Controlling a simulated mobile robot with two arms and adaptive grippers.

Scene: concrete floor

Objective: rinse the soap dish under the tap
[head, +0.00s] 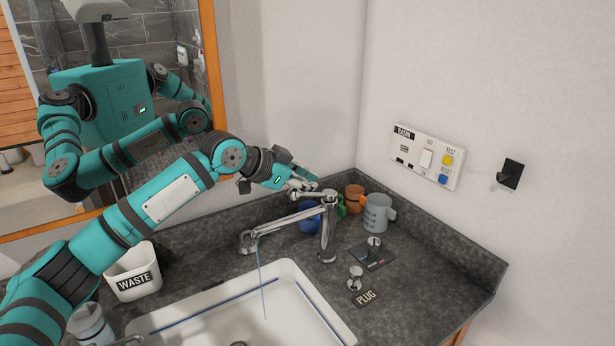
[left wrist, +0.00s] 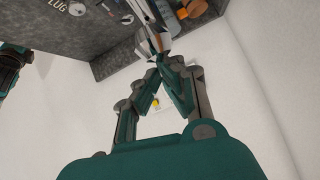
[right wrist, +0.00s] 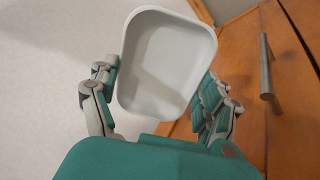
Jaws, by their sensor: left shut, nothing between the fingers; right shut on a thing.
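The soap dish (right wrist: 168,65), a pale, shallow, rounded tray, shows in the right wrist view. My right gripper (right wrist: 157,90) is shut on it, a finger at each side; its inside looks empty. Neither shows in the head view. The chrome tap (head: 327,228) stands behind the basin, its spout (head: 249,243) reaching left over the basin. A thin blue stream (head: 262,280) falls from the spout. My left gripper (head: 302,187) is shut and empty at the tap's top lever; contact is unclear. In the left wrist view its fingertips (left wrist: 158,60) meet close to the chrome tap (left wrist: 154,28).
The white basin (head: 180,327) is at the front. Several mugs (head: 377,213) stand behind the tap. A plug knob (head: 355,277) and another small knob (head: 374,243) are to its right. A waste bin (head: 133,270) stands left. A cabinet door handle (right wrist: 266,68) is near my right gripper.

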